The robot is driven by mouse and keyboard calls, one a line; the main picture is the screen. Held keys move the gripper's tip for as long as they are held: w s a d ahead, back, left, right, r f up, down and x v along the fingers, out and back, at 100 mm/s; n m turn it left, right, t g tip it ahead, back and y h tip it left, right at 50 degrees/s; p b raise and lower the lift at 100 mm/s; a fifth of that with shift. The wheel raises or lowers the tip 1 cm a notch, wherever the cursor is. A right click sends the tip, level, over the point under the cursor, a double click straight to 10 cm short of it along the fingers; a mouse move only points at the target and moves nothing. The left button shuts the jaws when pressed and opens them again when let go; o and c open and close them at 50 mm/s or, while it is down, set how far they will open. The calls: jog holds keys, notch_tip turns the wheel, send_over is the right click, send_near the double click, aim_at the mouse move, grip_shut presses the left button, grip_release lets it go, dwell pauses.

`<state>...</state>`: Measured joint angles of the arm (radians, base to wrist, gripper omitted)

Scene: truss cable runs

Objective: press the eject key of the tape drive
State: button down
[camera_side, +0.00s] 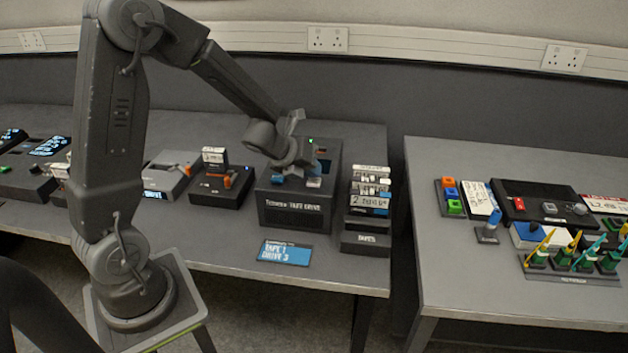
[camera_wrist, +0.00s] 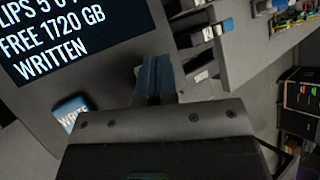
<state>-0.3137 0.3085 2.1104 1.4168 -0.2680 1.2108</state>
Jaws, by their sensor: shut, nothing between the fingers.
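The tape drive (camera_side: 292,212) is a dark box near the right end of the left table, its name printed on its front. My gripper (camera_wrist: 154,66) is shut and empty, its blue fingers close together. In the side view my gripper (camera_side: 283,172) is over the drive's top and covers part of it. In the wrist view a blue key (camera_wrist: 73,112) with a partly readable label "WRIT" lies left of my fingers, below a screen (camera_wrist: 72,38) with white text. I cannot make out the eject key, or whether my fingertips touch anything.
A rack of tapes (camera_side: 368,205) stands close to the right of the drive. A blue and white card (camera_side: 286,252) lies in front. A gap separates this table from the right one (camera_side: 470,270).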

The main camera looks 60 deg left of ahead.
aim_at(312, 180)
jog(key=shift+f, duration=0.5)
dwell(0.3)
jog(key=shift+r, duration=3.5)
